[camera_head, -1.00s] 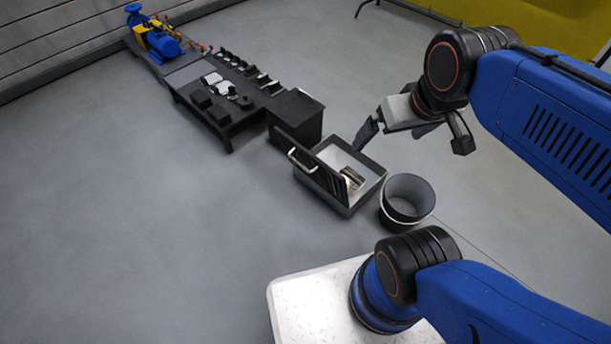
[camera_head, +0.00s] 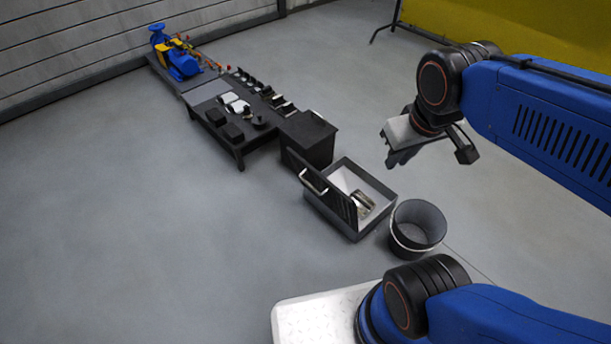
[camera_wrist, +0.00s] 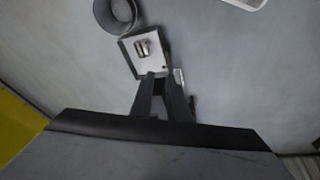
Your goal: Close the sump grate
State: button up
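The sump box (camera_head: 380,207) is a grey open-topped box on the floor. Its dark slatted grate (camera_head: 335,195) stands raised and tilted along the box's left side, with a pale bar handle (camera_head: 312,182) on its outer face. A metallic object (camera_head: 362,203) lies inside the box. My gripper (camera_head: 430,158) is in the air above and to the right of the box, apart from the grate, with its fingers spread and empty. In the wrist view the box (camera_wrist: 130,60) is beyond the fingertips (camera_wrist: 162,82); the fingers partly hide the grate, and a pale piece, perhaps the handle, shows beside them (camera_wrist: 179,76).
A round grey bin (camera_head: 417,228) stands just right of the box. A black cabinet (camera_head: 308,140) and a low dark bench (camera_head: 225,135) with several parts stand behind it. A blue pump (camera_head: 180,62) is farther back. The floor at left is clear.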

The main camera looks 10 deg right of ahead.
jog(key=w+a+f+n+g+h, duration=0.1)
jog(key=w+n, duration=0.1)
jog(key=w, duration=0.1)
jog(key=w+f+n+h, duration=0.1)
jog(key=w+f, duration=0.1)
jog(key=w, duration=0.1)
jog(key=w+a+f+n+g, duration=0.1)
jog(key=w+n, duration=0.1)
jog(key=w, duration=0.1)
jog(key=shift+w+a+f+n+g+h, duration=0.1)
jog(key=shift+a+f+n+g+h, duration=0.2)
jog(key=shift+a+f+h, duration=0.1)
grip_shut()
jog(key=w+a+f+n+t+h, duration=0.2)
jog(key=w+a+f+n, duration=0.35)
jog(key=a+f, duration=0.25)
jog(key=w+a+f+n+t+h, duration=0.1)
jog(key=w+a+f+n+h, duration=0.25)
jog(key=a+f+n, duration=0.4)
jog(key=w+a+f+n+t+h, duration=0.2)
jog(key=w+a+f+n, duration=0.3)
jog(key=a+f, duration=0.45)
jog(key=m, duration=0.1)
send_near(307, 168)
notch_tip(307, 168, down, 2)
jog(key=d, duration=0.3)
jog(key=shift+w+d+r+y, duration=0.1)
jog(key=shift+w+d+y, duration=0.15)
jog(key=shift+w+d, duration=0.55)
jog(key=shift+w, duration=0.2)
